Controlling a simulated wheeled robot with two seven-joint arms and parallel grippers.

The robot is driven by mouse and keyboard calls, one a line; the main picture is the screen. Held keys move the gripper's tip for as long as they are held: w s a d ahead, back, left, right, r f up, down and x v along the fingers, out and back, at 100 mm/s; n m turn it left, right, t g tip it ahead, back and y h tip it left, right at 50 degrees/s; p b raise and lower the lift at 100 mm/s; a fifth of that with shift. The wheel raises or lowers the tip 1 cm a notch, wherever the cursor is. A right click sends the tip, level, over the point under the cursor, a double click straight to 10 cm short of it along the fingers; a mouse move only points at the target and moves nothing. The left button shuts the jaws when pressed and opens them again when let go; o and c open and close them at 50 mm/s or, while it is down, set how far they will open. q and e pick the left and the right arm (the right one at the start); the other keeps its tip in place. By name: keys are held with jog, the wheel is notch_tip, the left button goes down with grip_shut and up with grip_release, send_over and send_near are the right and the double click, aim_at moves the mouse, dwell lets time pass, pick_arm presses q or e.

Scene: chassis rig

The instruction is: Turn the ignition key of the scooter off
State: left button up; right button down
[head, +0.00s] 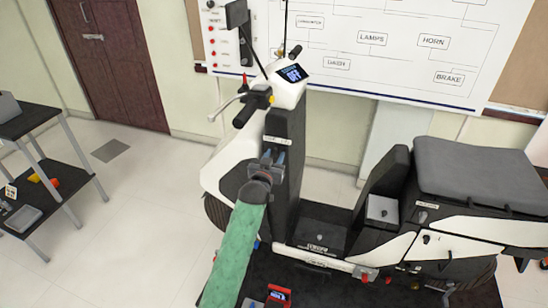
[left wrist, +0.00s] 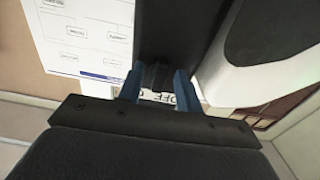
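The scooter (head: 222,172) stands side-on in the head view, white and black, with its handlebar and lit display (head: 292,73) at the top. My left gripper (head: 273,156) is at the black front column below the handlebar. In the left wrist view its two blue fingers (left wrist: 158,88) stand apart around a small dark piece (left wrist: 156,75), probably the ignition key, with a gap visible at each side. A white label (left wrist: 165,97) with letters like "OFF" shows partly behind the fingers. The gripper hides the key in the head view. My right gripper is not in view.
A wiring board (head: 400,45) hangs on the wall behind. The scooter's seat (head: 470,165) is at the right. A dark two-shelf cart (head: 55,185) stands at the left. A red item (head: 279,294) lies on the dark mat below. The floor at left centre is clear.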

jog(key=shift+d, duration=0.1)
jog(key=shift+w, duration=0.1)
